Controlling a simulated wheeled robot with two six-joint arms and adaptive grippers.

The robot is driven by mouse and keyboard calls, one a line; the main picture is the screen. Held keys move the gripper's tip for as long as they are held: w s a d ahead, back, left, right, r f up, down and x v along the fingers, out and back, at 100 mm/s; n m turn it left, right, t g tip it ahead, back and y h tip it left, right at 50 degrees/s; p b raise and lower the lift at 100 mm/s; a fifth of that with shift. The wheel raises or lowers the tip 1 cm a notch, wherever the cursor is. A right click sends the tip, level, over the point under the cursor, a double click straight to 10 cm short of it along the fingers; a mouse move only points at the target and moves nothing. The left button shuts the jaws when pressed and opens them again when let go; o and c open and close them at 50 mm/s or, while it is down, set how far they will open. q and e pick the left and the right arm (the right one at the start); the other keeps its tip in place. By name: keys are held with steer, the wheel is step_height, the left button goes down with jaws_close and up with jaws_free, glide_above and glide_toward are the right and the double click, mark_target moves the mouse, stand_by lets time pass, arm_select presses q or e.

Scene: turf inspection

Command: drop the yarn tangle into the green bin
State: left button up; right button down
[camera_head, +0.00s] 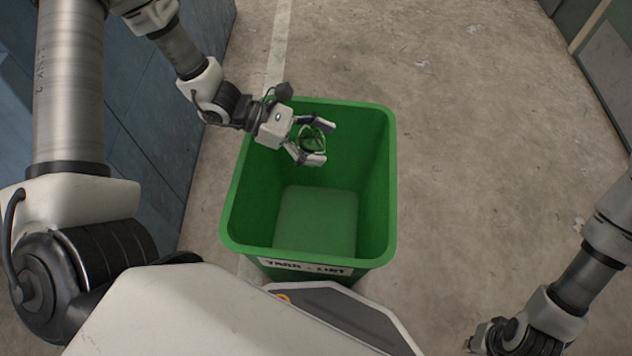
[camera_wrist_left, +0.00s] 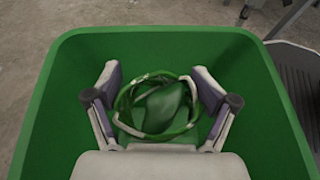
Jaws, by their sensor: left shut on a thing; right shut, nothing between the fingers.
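The green bin (camera_head: 381,190) stands on the floor in front of me, with a label reading roughly "yarn - lint" on its near side. Its inside looks empty in the head view. My left gripper (camera_head: 318,143) is over the bin's opening, toward the far left part. It is shut on the yarn tangle (camera_head: 311,137), a small loose ring of green and whitish strands. In the left wrist view the tangle (camera_wrist_left: 187,127) sits between the two fingers with the green bin (camera_wrist_left: 262,85) behind it. My right gripper (camera_head: 490,338) is low at the right, away from the bin, and partly hidden.
A blue-grey panelled wall or cabinet (camera_head: 165,120) runs along the left side. The concrete floor (camera_head: 480,150) is open to the right of the bin, with a few pale scraps on it. A grey panel (camera_head: 610,75) stands at the far right.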

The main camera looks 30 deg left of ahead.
arm_select(q)
steer(key=o, duration=0.9)
steer(key=shift+r, duration=0.15)
step_height(320, 180, up, 10)
steer(key=shift+f, duration=0.1)
